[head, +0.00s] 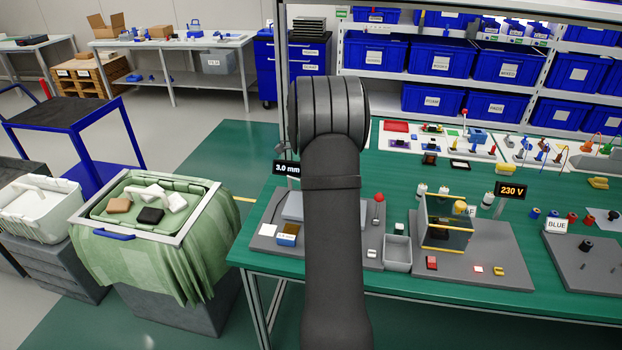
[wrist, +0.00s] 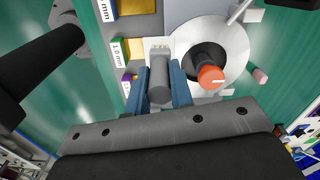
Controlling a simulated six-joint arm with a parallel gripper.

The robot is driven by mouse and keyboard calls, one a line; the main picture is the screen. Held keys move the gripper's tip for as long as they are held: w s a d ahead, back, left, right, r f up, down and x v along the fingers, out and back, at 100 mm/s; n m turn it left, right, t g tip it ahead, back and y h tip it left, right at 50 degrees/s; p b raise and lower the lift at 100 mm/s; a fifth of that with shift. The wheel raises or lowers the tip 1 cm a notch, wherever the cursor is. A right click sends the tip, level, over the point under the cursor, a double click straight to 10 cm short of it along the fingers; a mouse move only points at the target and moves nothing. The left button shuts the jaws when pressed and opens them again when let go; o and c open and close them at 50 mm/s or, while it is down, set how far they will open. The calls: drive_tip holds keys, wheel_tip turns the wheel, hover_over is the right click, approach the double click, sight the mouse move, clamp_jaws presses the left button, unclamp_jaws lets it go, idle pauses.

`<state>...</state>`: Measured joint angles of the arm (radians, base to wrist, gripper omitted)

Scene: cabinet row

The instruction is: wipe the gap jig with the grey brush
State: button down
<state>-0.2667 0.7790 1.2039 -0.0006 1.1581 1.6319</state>
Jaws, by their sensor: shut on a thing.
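The gap jig is the grey plate (head: 262,243) at the table's left end, under a "3.0 mm" display (head: 287,169). My arm hides its middle in the head view. In the wrist view the jig shows a pale round disc (wrist: 236,42) with a red-orange knob (wrist: 211,77), and labelled blocks (wrist: 121,50) to its left. My gripper (wrist: 161,92) has its blue fingers closed on a grey cylindrical piece, which looks like the grey brush (wrist: 159,72). It is over the jig, close to the disc. I cannot tell whether it touches the jig.
A grey open bin (head: 397,253) and a plate with a yellow-edged clear guard (head: 446,222) stand right of the jig. A "230 V" display (head: 512,190) is behind them. A cloth-draped basket (head: 160,215) stands left of the table. Small coloured parts fill the table's back.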

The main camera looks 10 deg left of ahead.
drive_tip(key=shift+f, duration=0.9)
drive_tip(key=shift+d+f, duration=0.2)
drive_tip(key=shift+d, duration=0.3)
drive_tip(key=shift+d+f, duration=0.2)
drive_tip(key=shift+d, duration=1.4)
drive_tip(key=a, duration=0.4)
drive_tip(key=shift+a, duration=0.1)
drive_tip(key=shift+r, duration=4.05)
